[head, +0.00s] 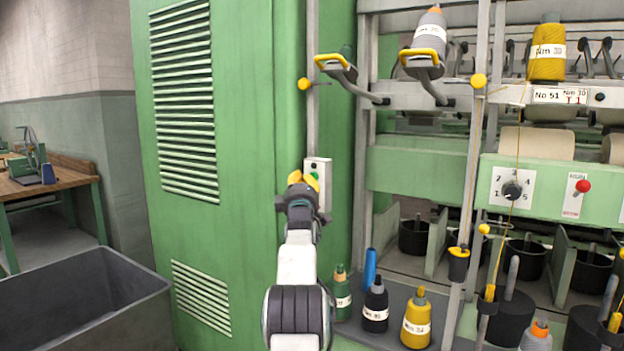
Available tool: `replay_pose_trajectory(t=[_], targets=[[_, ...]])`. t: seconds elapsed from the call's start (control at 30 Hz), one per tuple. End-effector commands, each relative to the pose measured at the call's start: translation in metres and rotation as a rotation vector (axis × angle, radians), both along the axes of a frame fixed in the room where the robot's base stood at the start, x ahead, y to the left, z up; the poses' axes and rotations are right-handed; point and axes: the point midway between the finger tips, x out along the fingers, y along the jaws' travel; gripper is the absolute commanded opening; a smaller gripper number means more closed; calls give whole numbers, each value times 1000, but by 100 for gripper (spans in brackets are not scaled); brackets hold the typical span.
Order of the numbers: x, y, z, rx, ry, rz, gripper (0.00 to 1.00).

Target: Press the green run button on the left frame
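A pale grey switch box (325,172) is mounted on the upright at the right edge of the green cabinet, at the left end of the spinning frame. A small part of a green button (314,174) shows on its face, just above my fingertips. My gripper (303,182) is raised in front of the box, its two yellow fingertips close together with nothing seen between them. It looks shut and empty. The fingertips and wrist hide the lower left of the box. I cannot tell whether the tips touch the button.
A red knob (583,186) and a black dial (512,191) sit on the green panel at right. Yarn cones, including a yellow one (417,321), stand on the low shelf. A grey bin (75,305) and a wooden bench (45,178) are at left.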

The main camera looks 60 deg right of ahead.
Motion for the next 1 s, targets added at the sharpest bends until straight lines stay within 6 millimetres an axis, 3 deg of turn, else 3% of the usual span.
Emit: replay_pose_trajectory(t=[1.0], targets=[[0,-8,1,1,-1,-4,0]])
